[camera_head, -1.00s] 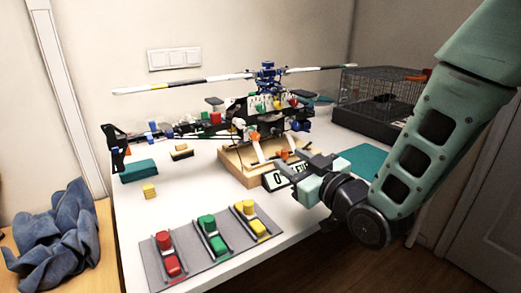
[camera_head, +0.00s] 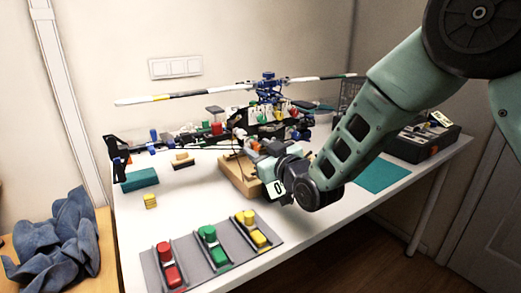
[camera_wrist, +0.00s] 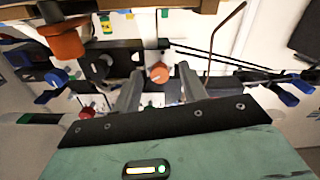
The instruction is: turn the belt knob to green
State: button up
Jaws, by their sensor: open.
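The model helicopter (camera_head: 262,115) stands on a wooden stand (camera_head: 236,176) on the white table. In the wrist view, a small round orange knob (camera_wrist: 159,73) with a pale pointer mark lies between and beyond my fingertips; it looks like the belt knob. A small green patch (camera_wrist: 163,43) shows just above it. My gripper (camera_wrist: 160,82) is open, with one finger on each side of the knob in the picture; I cannot tell whether they touch it. In the head view my gripper (camera_head: 262,150) is at the helicopter's near side and hides the knob.
A grey panel (camera_head: 193,263) at the table's front carries red, green and yellow connectors. A larger orange part (camera_wrist: 62,40) and a thin bent rod (camera_wrist: 226,40) are near my gripper. A teal mat (camera_head: 383,176) and a dark case (camera_head: 425,140) are at right.

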grip_shut()
jog(key=shift+f+n+b, duration=0.1)
jog(key=shift+n+b, duration=0.2)
jog(key=shift+b, duration=0.1)
jog(key=n+b, duration=0.3)
jog(key=shift+f+n, duration=0.1)
jog(key=shift+n, duration=0.2)
jog(key=n+b, duration=0.2)
jog(key=n, duration=0.2)
jog(key=shift+b, duration=0.35)
jog(key=shift+n, duration=0.3)
grip_release()
